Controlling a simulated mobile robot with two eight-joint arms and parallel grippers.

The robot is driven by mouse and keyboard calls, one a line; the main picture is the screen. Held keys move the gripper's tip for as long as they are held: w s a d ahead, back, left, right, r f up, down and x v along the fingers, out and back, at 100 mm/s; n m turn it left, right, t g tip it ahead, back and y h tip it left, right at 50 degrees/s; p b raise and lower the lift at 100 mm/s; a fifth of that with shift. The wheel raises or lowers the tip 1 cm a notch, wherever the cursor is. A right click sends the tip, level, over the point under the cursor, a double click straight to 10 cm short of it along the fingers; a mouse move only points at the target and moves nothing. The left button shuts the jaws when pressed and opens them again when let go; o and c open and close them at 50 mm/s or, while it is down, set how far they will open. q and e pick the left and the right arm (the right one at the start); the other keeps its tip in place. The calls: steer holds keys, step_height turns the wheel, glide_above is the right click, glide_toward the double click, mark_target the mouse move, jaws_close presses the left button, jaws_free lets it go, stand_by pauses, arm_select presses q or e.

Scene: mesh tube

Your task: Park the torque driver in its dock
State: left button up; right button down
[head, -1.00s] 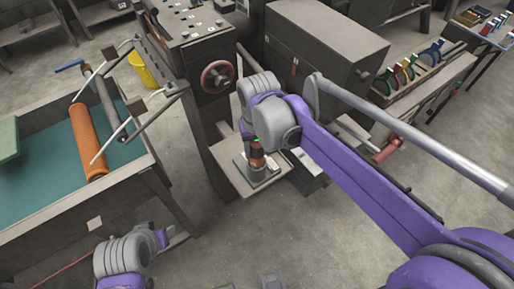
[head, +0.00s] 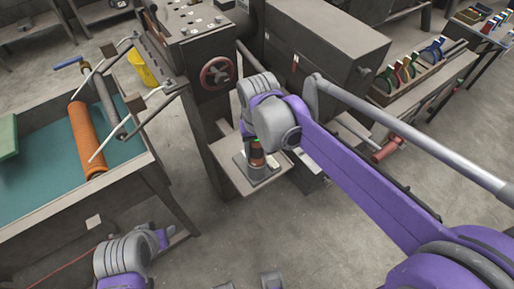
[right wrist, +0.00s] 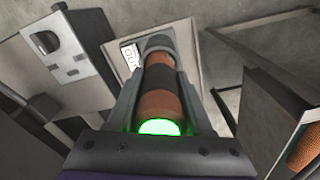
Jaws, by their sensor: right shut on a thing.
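The torque driver (head: 257,158) is an orange and black cylinder, upright in the head view. A green light glows at its near end in the right wrist view (right wrist: 158,90). My right gripper (head: 256,149) is shut on it, with a finger on each side. The driver's lower end is at the grey round dock (head: 259,173) on a small shelf; the dock also shows in the right wrist view (right wrist: 158,43). I cannot tell how deep the driver sits in it.
The small shelf (head: 231,172) juts from a grey machine with a red handwheel (head: 217,72). A teal-topped table with an orange roll (head: 87,137) stands at left. A dark cabinet (head: 320,55) stands behind. The floor in front is clear.

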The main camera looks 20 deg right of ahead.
steer(key=shift+f, duration=0.2)
steer(key=shift+c, duration=1.1)
jaws_free()
steer(key=r, duration=1.1)
steer(key=shift+s+p, duration=0.25)
steer(key=shift+p, duration=0.05)
steer(key=shift+f, duration=0.1)
